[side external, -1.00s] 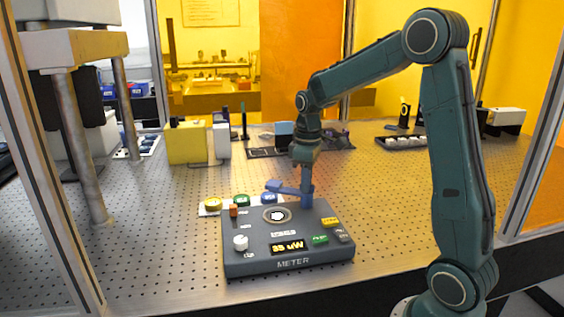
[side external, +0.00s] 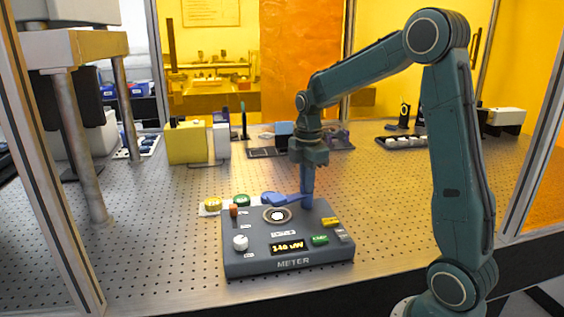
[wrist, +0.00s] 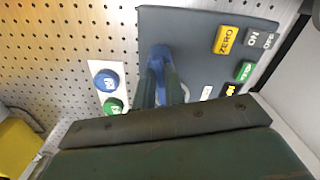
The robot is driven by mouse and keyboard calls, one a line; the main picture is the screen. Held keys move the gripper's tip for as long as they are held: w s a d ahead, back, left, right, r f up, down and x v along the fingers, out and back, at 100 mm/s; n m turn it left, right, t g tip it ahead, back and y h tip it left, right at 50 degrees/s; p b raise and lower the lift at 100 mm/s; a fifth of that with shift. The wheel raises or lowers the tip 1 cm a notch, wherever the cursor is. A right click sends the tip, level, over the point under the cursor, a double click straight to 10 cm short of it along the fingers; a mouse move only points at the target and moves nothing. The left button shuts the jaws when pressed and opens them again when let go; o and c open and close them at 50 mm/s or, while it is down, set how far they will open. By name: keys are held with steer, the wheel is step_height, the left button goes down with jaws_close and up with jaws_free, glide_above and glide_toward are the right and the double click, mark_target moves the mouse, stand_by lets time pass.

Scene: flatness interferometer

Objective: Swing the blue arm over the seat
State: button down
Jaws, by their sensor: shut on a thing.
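The dark grey meter (side external: 240,262) sits on the perforated table. Its round seat (side external: 277,215) is a ringed disc with a bright centre. The blue arm (side external: 283,199) reaches left from an upright blue post (side external: 307,188) at the meter's back right. Its rounded end is beside the seat's back edge in the side view; I cannot tell how much of the seat it covers. My gripper (side external: 308,165) is above the post, shut on the blue arm's upright part. In the wrist view, blue (wrist: 158,52) shows at the fingers, and the seat is mostly hidden.
The meter's display (side external: 287,247) is lit, reading about 146 uW. Yellow (side external: 213,204) and green (side external: 241,200) caps sit on a white strip behind the meter; a blue cap (wrist: 107,80) shows in the wrist view. A yellow box (side external: 187,143) stands farther back.

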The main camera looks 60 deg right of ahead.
steer(key=shift+r+n, duration=0.1)
steer(key=shift+n, duration=0.3)
steer(key=c, duration=1.5)
jaws_free()
steer(key=shift+o, duration=0.2)
step_height(320, 180, up, 14)
steer(key=s+a+f+m+t, duration=0.2)
steer(key=s+a+m, duration=0.4)
steer(key=s+a, duration=0.2)
steer(key=s+a+f+m+t, duration=0.3)
steer(key=s+a+m, duration=0.4)
steer(key=s, duration=0.4)
steer(key=shift+a+f+t, duration=0.3)
steer(key=shift+a+f, duration=0.05)
steer(key=shift+a, duration=0.2)
